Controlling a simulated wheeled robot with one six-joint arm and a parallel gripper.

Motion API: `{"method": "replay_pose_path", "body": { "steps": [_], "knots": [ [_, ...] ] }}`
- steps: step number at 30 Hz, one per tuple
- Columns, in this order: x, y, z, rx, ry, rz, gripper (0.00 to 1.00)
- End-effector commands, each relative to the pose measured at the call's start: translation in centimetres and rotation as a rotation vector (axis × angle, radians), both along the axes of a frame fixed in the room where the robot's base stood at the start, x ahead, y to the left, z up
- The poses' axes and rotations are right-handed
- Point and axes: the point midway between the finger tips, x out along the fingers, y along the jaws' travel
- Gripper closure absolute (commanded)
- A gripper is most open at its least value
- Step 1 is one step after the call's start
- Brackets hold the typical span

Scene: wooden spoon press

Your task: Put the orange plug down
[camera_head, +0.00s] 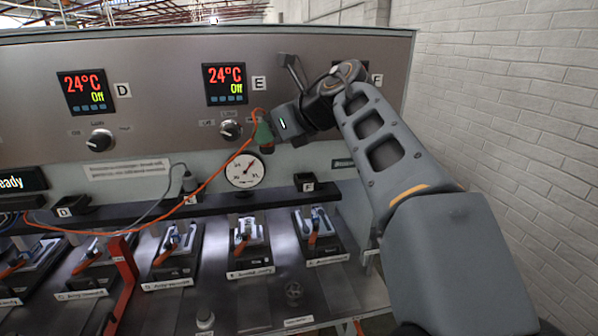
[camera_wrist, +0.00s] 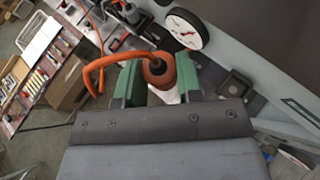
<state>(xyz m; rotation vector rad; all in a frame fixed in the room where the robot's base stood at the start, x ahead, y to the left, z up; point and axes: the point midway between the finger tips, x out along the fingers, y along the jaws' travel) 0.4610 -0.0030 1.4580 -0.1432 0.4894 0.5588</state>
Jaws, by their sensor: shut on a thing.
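My gripper (camera_head: 264,136) is shut on the orange plug (camera_wrist: 158,72), with its green fingers on either side of it in the wrist view. In the head view the gripper covers most of the plug. It is held in the air in front of the panel, below the knob of E and just above the round gauge (camera_head: 245,171). An orange cable (camera_head: 215,172) loops from the plug and runs down to the left; it also shows in the wrist view (camera_wrist: 97,66). The plug's far end is hidden in the wrist view.
A dark ledge below the panel carries small black holders: D (camera_head: 74,205), one with a grey plug (camera_head: 189,181) in it, and F (camera_head: 305,182), which looks empty. Several clamp stations with orange handles stand below. A red lever (camera_head: 122,277) rises at lower left.

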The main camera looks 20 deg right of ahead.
Motion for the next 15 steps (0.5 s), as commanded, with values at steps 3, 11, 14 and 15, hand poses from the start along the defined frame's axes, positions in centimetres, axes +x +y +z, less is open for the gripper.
{"method": "replay_pose_path", "body": {
  "steps": [3, 11, 14, 15],
  "knots": [
    [1.1, -1.8, -0.8, 0.003, 0.006, 0.000, 0.91],
    [4.3, -6.8, -3.6, 0.004, 0.005, 0.014, 0.91],
    [5.0, -7.9, -5.6, 0.004, 0.005, 0.016, 0.91],
    [5.2, -8.3, -6.3, 0.005, 0.004, 0.017, 0.91]
  ]
}}
